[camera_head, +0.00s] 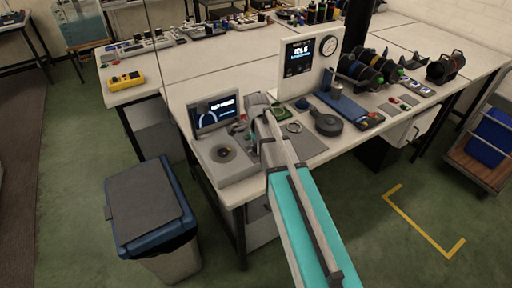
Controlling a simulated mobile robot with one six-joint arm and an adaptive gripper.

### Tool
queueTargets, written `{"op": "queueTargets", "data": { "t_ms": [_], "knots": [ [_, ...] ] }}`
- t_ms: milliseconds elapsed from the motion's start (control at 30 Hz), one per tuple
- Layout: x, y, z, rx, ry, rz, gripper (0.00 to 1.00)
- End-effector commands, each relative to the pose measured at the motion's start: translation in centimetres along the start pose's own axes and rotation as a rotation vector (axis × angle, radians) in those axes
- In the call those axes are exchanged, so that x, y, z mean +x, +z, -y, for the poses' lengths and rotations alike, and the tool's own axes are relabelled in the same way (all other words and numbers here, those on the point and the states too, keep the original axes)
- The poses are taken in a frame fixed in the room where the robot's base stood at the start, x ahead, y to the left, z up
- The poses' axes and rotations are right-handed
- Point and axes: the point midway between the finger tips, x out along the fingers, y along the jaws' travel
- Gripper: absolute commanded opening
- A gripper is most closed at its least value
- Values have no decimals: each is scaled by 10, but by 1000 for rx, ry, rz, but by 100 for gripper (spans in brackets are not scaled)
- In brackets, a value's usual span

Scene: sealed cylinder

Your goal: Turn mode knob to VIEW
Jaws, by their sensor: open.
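A grey machine (225,168) with a tilted screen (214,111) and a round dark-centred plate stands at the near left corner of the table. My arm reaches up from the bottom of the view, and my gripper (246,127) is open beside the screen's right side, above the table. The gripper is small and partly hidden by its own wrist, so its gap to the machine is unclear. I cannot make out the mode knob or its VIEW mark. Small red and dark parts show near the gripper, but I cannot tell what they are.
A white panel (308,64) with a display and dial stands behind my gripper. A black round pan-like object (327,123), a metal ring (294,127) and a blue tray (342,105) lie to the right. A lidded bin (150,206) stands on the floor at left.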

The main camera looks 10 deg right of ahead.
Motion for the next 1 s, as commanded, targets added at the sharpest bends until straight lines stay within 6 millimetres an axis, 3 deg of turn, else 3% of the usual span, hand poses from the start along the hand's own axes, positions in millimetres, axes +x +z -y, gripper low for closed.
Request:
{"op": "queueTargets", "data": {
  "t_ms": [267, 667, 1000],
  "knots": [
    [0, 0, 0, -1, 0, 0, 74],
    [0, 1, 0, -1, 0, 0, 0],
    [0, 1, 0, -27, 0, 0, 0]
  ]
}}
